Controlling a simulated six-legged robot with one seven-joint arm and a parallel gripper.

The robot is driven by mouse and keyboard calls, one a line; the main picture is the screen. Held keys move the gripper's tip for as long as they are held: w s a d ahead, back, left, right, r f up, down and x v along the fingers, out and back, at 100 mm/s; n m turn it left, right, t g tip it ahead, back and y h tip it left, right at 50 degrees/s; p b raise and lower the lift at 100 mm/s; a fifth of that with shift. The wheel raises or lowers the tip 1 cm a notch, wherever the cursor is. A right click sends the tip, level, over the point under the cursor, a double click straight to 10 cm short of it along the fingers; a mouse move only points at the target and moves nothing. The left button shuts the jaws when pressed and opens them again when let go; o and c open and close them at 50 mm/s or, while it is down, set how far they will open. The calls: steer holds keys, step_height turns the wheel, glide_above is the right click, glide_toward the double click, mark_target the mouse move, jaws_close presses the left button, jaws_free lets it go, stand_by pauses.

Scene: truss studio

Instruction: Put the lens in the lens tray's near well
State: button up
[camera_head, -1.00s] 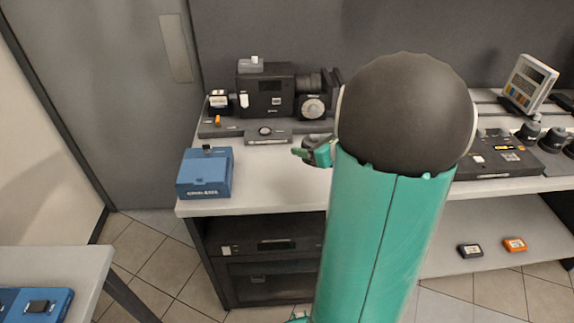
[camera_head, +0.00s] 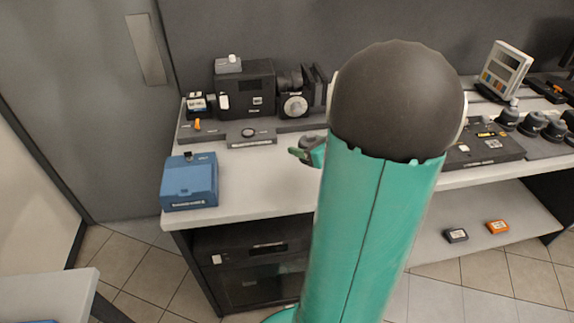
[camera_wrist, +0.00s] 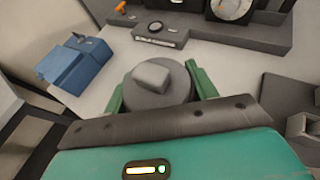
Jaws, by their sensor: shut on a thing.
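The lens (camera_wrist: 160,82), a dark grey round body with a lighter grey block on top, sits between the two green fingers of my gripper (camera_wrist: 157,92) in the wrist view. My gripper is shut on it, over the bench; whether the lens touches the bench is unclear. In the head view my arm hides most of the gripper (camera_head: 308,152), and only a green finger and a dark bit of the lens (camera_head: 313,140) show. I cannot tell for sure which thing is the lens tray; a dark tray-like unit (camera_head: 480,148) lies right of my arm, partly hidden.
A blue box (camera_head: 189,182) stands at the bench's left front corner. A camera rig (camera_head: 245,95) and a low grey block (camera_head: 251,137) stand behind. Several dark round pieces (camera_head: 540,125) and a colour chart (camera_head: 503,70) are at right. The bench front between box and gripper is clear.

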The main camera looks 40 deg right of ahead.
glide_above(288, 175)
steer(key=f, duration=0.5)
steer(key=shift+s+d, duration=0.2)
steer(key=shift+d, duration=0.05)
steer(key=shift+w+a+f, duration=0.1)
steer(key=shift+w+f, duration=0.05)
steer(key=shift+f, duration=0.8)
steer(key=shift+w+a+f, duration=0.1)
steer(key=shift+f, duration=0.85)
steer(key=shift+f, duration=0.1)
steer(key=o, duration=1)
steer(key=shift+f, duration=0.1)
steer(key=shift+c, duration=0.2)
steer(key=o, duration=0.4)
